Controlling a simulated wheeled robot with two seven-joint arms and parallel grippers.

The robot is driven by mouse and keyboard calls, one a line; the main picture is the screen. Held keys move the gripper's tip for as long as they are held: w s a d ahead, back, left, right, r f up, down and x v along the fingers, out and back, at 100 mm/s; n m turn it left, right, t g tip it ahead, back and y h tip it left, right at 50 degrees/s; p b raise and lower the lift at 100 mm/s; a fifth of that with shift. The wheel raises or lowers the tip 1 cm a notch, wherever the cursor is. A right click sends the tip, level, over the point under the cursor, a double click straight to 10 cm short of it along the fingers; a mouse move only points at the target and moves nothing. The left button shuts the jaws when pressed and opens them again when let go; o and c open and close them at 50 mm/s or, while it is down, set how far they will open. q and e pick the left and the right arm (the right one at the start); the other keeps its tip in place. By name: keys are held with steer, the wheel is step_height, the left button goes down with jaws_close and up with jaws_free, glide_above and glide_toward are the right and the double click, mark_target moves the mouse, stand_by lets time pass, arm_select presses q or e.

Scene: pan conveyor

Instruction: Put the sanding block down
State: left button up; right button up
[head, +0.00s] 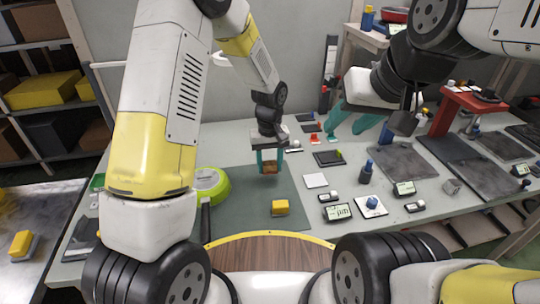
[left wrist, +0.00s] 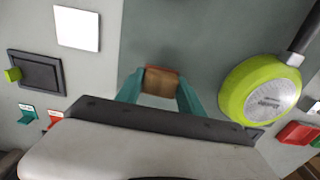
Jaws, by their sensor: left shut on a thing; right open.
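My left gripper (head: 269,166) is shut on a small brown block, which I take to be the sanding block (head: 269,168). It is over the far part of the grey-green mat (head: 240,222). In the left wrist view the block (left wrist: 161,82) sits between the teal fingertips (left wrist: 160,90). A dark patch shows on the mat below it; I cannot tell whether the block touches the mat. My right gripper (head: 352,121) is open and empty, raised over the back of the table toward the right.
A green pan (head: 209,184) lies left of the held block; it also shows in the left wrist view (left wrist: 262,92). A yellow block (head: 280,208) sits nearer on the mat. A white square (head: 315,181), small displays and dark plates lie to the right. The mat around the held block is clear.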

mark_target(270, 171)
arm_select(q)
steer(key=shift+w+f, duration=0.2)
steer(key=shift+w, duration=0.15)
steer(key=shift+s+f, duration=0.1)
steer(key=shift+f, duration=1.5)
steer(key=o, duration=1.3)
steer(key=shift+f, duration=0.1)
